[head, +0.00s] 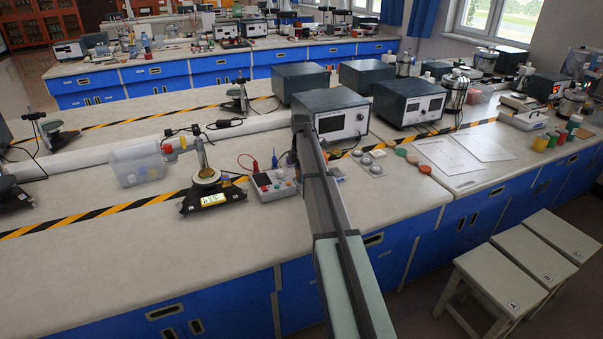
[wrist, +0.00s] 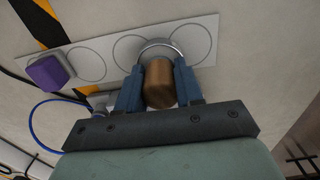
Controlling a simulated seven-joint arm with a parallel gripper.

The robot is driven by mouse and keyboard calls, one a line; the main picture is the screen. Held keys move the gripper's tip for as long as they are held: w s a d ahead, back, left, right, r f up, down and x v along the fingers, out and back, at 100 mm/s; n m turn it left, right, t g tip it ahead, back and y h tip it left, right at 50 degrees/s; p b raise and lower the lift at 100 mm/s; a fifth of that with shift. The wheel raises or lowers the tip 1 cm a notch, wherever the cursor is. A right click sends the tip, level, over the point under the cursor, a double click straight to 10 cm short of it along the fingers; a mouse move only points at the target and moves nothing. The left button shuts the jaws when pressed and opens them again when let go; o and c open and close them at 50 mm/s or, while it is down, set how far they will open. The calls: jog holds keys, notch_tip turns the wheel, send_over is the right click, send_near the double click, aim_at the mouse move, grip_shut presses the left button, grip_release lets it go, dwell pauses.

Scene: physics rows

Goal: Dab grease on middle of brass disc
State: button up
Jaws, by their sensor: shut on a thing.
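In the wrist view my gripper (wrist: 158,85) has its two blue fingers closed on a brown, cork-like cylinder (wrist: 159,84). The cylinder overlaps a silvery round rim (wrist: 160,43) on a pale plate (wrist: 203,60) with circular outlines. I cannot tell whether it touches the rim. In the head view a brass-coloured disc (head: 206,176) lies on a black instrument (head: 212,196) with a lit display, left of my arm. My gripper is not clearly visible in the head view. I cannot pick out any grease.
A purple block (wrist: 49,72) sits at the plate's left end. A box with coloured terminals (head: 272,185) and leads stands between the disc and my arm. A clear bin (head: 137,166) stands left of the disc. A grey meter box (head: 331,115) stands at the back.

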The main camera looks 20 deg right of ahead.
jog(key=shift+s+f, duration=0.15)
jog(key=shift+f, duration=0.4)
dwell(1.7)
jog(key=shift+r, duration=3.6)
